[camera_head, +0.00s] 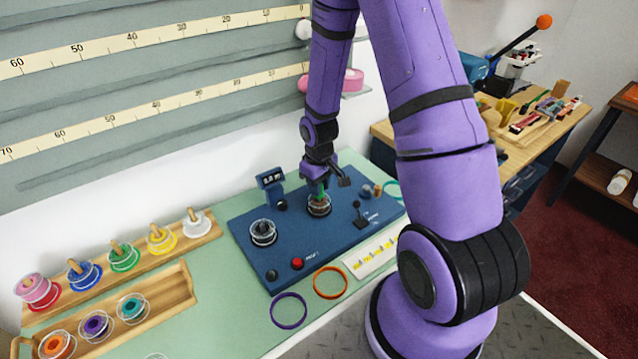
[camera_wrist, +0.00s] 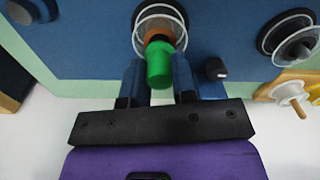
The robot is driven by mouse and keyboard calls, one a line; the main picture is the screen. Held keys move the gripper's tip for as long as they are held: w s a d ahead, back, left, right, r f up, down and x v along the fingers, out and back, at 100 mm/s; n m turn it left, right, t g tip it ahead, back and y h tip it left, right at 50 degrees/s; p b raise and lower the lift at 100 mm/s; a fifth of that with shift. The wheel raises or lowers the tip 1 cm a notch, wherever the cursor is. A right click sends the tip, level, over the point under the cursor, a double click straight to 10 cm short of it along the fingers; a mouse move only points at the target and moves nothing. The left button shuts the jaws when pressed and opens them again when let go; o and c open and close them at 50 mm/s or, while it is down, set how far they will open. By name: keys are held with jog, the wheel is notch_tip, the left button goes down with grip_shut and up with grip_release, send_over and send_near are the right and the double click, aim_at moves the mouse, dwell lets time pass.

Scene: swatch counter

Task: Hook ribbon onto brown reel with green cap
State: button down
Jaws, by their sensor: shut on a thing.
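The brown reel (camera_wrist: 157,34) with a clear flange sits at the right-hand position on the blue machine (camera_head: 285,235). A green cap (camera_wrist: 160,66) stands at the reel's middle. My gripper (camera_head: 320,182) is above the reel, and in the wrist view its two fingers (camera_wrist: 158,80) stand either side of the green cap, shut on it. In the head view the reel (camera_head: 319,207) is partly hidden below my gripper. No loose ribbon strand can be made out at the reel. Coloured rings lie in front of the machine: purple (camera_head: 288,311) and orange (camera_head: 330,282).
A second reel (camera_head: 263,233) sits left on the machine. A black lever (camera_head: 360,212) and a red button (camera_head: 297,263) are on its top. Wooden racks (camera_head: 165,297) with several coloured spools stand at the left. A teal ring (camera_head: 391,184) lies behind right.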

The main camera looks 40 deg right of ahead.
jog(key=shift+f, duration=0.75)
jog(key=c, duration=0.8)
grip_release()
jog(key=shift+c, duration=0.2)
jog(key=shift+r, duration=3.5)
